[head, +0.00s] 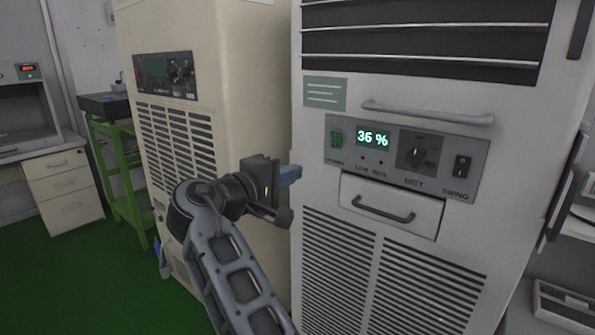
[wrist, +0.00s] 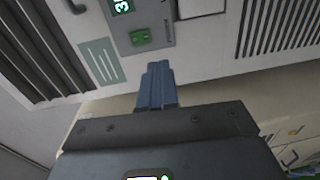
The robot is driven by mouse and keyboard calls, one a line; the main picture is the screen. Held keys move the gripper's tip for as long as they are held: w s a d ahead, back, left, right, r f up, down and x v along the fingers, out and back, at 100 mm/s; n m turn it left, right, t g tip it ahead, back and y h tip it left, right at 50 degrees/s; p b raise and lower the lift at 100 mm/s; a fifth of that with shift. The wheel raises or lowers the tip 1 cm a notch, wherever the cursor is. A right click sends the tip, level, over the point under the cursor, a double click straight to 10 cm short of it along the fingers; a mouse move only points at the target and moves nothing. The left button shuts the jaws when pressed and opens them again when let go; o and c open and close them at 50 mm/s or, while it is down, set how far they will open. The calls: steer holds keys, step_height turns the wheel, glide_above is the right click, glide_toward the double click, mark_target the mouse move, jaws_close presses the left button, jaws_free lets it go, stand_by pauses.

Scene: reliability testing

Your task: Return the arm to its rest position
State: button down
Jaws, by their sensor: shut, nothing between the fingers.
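My gripper (head: 290,174) is at the end of my raised arm, in the middle of the head view. Its blue fingers are together and empty, pointing right toward the left edge of the white cabinet unit (head: 320,180). In the wrist view the shut fingers (wrist: 157,82) point toward the same unit's front. The unit's control panel (head: 405,158) has a green switch (head: 336,138), a lit display reading 36 %, a dark knob (head: 415,153) and a black rocker switch (head: 462,167). Whether the fingertips touch the unit cannot be told.
A cream cabinet unit (head: 215,60) stands close behind my arm. A green cart (head: 122,170) and a drawer cabinet (head: 65,190) are farther left. Shelving (head: 565,300) is at the right edge. Green floor (head: 70,280) lies open at the lower left.

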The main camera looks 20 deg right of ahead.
steer(key=shift+f, duration=0.1)
steer(key=s+d+f+n+t+y, duration=0.1)
steer(key=s+d+f+y, duration=0.15)
steer(key=f, duration=0.45)
steer(key=s+d+f+n+y, duration=0.1)
steer(key=s+f+y, duration=0.15)
steer(key=f, duration=0.55)
steer(key=s+d+f+n+t+y, duration=0.1)
steer(key=s+d+f, duration=0.1)
steer(key=s+f, duration=0.35)
steer(key=s+d+f+y, duration=0.2)
steer(key=s+f+y, duration=0.3)
steer(key=s+f, duration=0.75)
steer(key=s+r+m+y, duration=0.3)
steer(key=s+m, duration=0.1)
steer(key=s, duration=1.5)
steer(key=s+r+m+t, duration=0.2)
steer(key=s+r+m, duration=0.4)
steer(key=s+r, duration=0.7)
steer(key=shift+s+r+t, duration=0.25)
steer(key=shift+s+t, duration=0.05)
steer(key=shift+s, duration=0.05)
steer(key=shift+a, duration=0.1)
